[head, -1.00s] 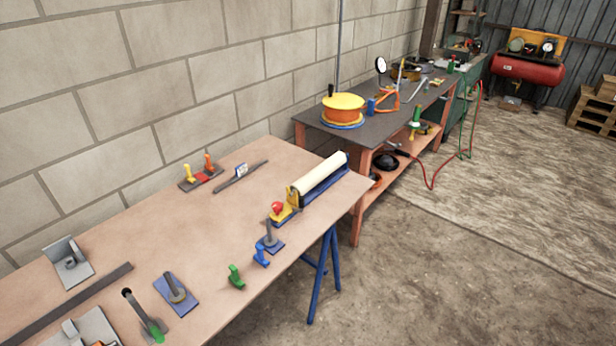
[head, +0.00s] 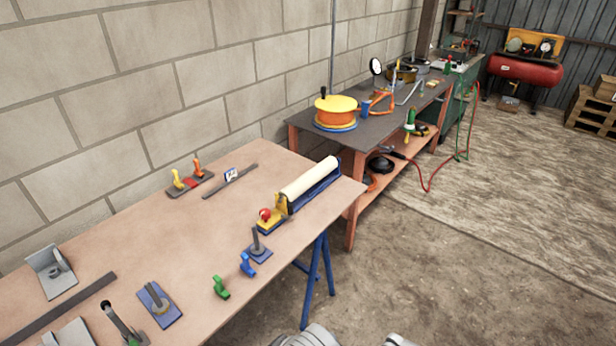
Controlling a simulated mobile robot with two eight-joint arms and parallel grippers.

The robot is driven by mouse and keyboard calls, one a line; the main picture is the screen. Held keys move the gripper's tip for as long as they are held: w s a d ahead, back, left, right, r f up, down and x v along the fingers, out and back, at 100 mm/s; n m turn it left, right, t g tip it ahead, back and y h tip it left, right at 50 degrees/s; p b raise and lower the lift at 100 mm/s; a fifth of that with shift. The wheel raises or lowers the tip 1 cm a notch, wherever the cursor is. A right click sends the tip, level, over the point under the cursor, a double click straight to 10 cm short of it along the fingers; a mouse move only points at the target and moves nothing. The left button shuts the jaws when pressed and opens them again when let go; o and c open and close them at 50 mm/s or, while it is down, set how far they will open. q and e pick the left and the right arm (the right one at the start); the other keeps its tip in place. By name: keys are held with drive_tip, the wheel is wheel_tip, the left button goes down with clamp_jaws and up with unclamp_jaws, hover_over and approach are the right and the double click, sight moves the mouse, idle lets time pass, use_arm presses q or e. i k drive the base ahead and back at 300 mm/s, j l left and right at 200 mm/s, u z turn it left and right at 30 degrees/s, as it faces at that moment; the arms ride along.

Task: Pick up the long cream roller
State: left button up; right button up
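The long cream roller (head: 309,179) lies in a blue cradle (head: 322,190) at the right end of the wooden table, near its far corner. A yellow block (head: 281,204) stands at the roller's near end, with a red-knobbed yellow piece (head: 267,219) just before it. Parts of my own arms show at the bottom edge, to the right of the table and well short of the roller. No gripper fingers can be seen.
The table (head: 130,220) also holds a blue base with a grey post (head: 258,245), blue and green clamps (head: 221,287), a flat dark bar (head: 60,310) and metal brackets (head: 51,270). A second bench (head: 375,130) stands behind. Open floor (head: 450,260) lies to the right.

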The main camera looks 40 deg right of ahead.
sight(298, 187)
drive_tip(key=i+l, duration=0.15)
drive_tip(key=l, duration=0.25)
drive_tip(key=i+l, duration=0.15)
drive_tip(key=l, duration=0.25)
drive_tip(key=i+l, duration=0.15)
drive_tip(key=l, duration=0.2)
drive_tip(key=i+l, duration=0.1)
drive_tip(key=l, duration=0.3)
drive_tip(key=i+l, duration=0.15)
drive_tip(key=l, duration=0.25)
drive_tip(key=i+l, duration=0.15)
drive_tip(key=l, duration=0.25)
drive_tip(key=j+u, duration=0.05)
